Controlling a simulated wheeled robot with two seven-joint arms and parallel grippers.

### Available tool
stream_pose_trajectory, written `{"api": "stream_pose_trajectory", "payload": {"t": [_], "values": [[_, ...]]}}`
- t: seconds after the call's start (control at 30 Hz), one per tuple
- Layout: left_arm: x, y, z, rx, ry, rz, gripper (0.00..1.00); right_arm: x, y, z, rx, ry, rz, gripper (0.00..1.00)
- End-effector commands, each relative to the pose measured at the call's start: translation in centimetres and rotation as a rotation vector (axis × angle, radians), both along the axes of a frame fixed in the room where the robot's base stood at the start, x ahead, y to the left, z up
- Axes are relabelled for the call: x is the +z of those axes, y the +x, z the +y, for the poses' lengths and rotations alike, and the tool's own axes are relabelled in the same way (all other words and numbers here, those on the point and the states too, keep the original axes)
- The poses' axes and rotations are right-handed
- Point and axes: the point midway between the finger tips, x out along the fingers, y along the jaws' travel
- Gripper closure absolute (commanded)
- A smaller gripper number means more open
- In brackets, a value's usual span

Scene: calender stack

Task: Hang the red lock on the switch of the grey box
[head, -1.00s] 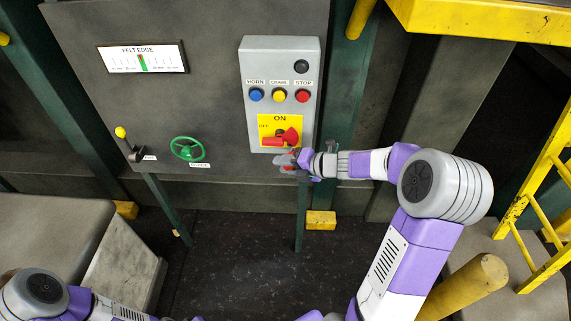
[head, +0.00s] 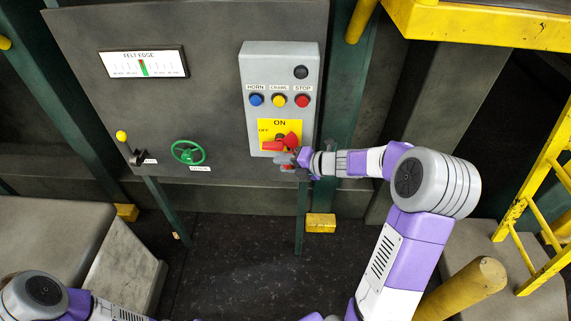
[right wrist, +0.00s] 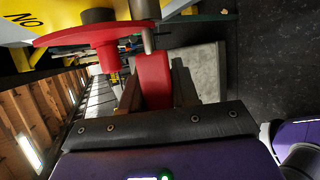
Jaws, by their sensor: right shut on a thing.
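The grey box (head: 281,68) is on the dark panel, with a yellow ON/OFF plate and a red switch (head: 292,140) at its lower part. My right gripper (head: 287,161) is at the box's lower right edge, just below the switch. It is shut on the red lock (right wrist: 153,80), whose red body shows between the fingers in the right wrist view. The lock's grey shackle rises close beside the red switch (right wrist: 80,36). I cannot tell whether the shackle passes through the switch. In the head view the lock is mostly hidden by the gripper. My left gripper is out of view.
Blue, yellow and red buttons (head: 279,100) sit above the switch. A green handwheel (head: 188,152) and a small lever (head: 138,156) are on the panel (head: 205,100) to the left. A yellow railing (head: 540,190) stands at the right. Dark floor (head: 240,250) lies open below.

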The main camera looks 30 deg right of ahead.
Motion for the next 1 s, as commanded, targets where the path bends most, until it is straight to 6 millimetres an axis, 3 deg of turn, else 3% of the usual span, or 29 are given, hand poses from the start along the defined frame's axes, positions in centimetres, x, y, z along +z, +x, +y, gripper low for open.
{"api": "stream_pose_trajectory", "payload": {"t": [0.7, 0.73, 0.9, 1.0], "values": [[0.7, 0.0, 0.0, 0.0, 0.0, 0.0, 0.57, 0.0, 1.2, -0.7, -0.001, 0.0, 0.0, 1.0], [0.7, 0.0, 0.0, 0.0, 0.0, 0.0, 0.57, 0.0, 1.2, -0.7, -0.001, 0.0, 0.0, 0.66], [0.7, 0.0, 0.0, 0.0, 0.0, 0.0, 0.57, 0.1, 1.2, -0.7, 0.0, 0.0, -0.002, 0.41], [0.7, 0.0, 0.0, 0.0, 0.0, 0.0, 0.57, 0.2, 1.2, -0.7, 0.001, 0.001, -0.004, 0.41]]}}
